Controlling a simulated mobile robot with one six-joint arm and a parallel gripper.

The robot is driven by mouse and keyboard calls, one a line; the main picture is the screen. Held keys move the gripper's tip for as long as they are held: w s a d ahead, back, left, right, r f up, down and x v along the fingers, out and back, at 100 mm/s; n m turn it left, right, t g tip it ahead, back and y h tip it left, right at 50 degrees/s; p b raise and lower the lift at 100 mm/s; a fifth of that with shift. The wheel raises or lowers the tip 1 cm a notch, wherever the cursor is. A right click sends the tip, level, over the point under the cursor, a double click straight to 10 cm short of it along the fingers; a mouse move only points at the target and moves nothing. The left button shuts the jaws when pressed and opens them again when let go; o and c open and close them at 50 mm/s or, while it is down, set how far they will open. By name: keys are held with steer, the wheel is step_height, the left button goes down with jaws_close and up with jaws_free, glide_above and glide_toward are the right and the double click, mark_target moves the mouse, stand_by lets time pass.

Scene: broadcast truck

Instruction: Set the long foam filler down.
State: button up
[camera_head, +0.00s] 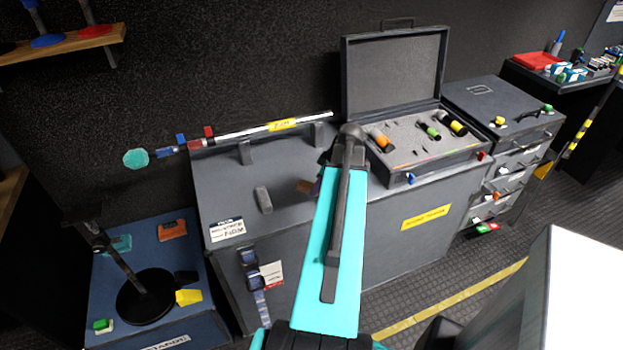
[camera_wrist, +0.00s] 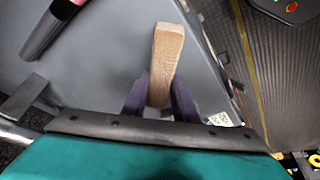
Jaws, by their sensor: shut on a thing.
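My gripper (camera_wrist: 160,97) is shut on a long tan block (camera_wrist: 166,50), which I take to be the long foam filler. Its two dark purple fingers press the block's sides near its lower end in the wrist view, and the far end sticks out beyond the fingertips. In the head view only a small brownish part of the block (camera_head: 305,187) shows left of my arm, which hides the rest. It is over the grey chest's lid (camera_head: 225,180). I cannot tell whether the block touches the lid.
A small grey block (camera_head: 263,199) lies on the lid's left part. A long pole (camera_head: 250,130) rests on brackets along the back. An open foam-lined case (camera_head: 415,150) stands right of my arm. Floor lies beyond the lid's front edge.

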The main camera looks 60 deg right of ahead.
steer(key=shift+w+d+f+p, duration=0.2)
steer(key=shift+w+d+p, duration=0.35)
steer(key=shift+w+d, duration=0.85)
steer(key=shift+w+d+f+p, duration=0.15)
steer(key=shift+w+d+p, duration=0.4)
steer(key=shift+w+d, duration=0.8)
steer(key=shift+w+a, duration=0.15)
steer(key=shift+a, duration=0.05)
steer(key=shift+f, duration=0.15)
steer(key=shift+f+p, duration=0.85)
steer(key=shift+f, duration=0.75)
steer(key=shift+f, duration=0.2)
steer(key=o, duration=1)
steer(key=shift+r, duration=0.25)
steer(key=b+v, duration=0.3)
steer(key=v, duration=0.9)
steer(key=shift+b, duration=0.4)
